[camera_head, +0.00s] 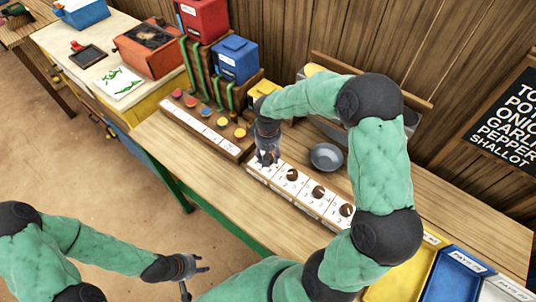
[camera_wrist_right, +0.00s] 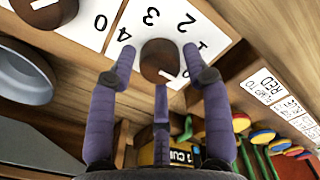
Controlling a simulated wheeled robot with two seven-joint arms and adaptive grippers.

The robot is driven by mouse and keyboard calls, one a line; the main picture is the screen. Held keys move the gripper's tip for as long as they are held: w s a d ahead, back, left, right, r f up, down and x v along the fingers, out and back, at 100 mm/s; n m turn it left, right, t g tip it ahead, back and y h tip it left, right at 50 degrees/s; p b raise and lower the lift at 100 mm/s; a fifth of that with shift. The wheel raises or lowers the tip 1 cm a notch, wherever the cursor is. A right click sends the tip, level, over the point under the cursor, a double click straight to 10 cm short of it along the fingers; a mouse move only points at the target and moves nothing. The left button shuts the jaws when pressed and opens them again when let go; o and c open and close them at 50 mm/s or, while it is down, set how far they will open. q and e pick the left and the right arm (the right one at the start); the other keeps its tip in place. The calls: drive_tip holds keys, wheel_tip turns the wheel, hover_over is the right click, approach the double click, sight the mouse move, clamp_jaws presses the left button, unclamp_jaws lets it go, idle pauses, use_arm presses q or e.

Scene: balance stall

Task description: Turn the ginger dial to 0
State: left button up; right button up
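The row of dials is a white-topped box with brown knobs in the head view; a farther dial (camera_head: 318,192) is clear of my arm. My right gripper (camera_head: 267,158) is over the dial at the row's left end. In the right wrist view, its purple fingers (camera_wrist_right: 160,62) stand open around this brown knob (camera_wrist_right: 158,55), with small gaps at both sides. The knob's white mark points to the lower right. Digits 1 to 4 show around it. I cannot read which dial is ginger. My left gripper (camera_head: 186,277) is open and empty, off the table's front.
A grey bowl (camera_head: 326,156) stands just behind the dials. A rack with coloured buttons (camera_head: 205,112) is to the left, with red and blue boxes behind. Yellow and blue trays (camera_head: 458,272) are at the front right.

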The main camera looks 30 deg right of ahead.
idle(0.3)
wheel_tip(320, 180, up, 12)
idle(0.6)
idle(0.3)
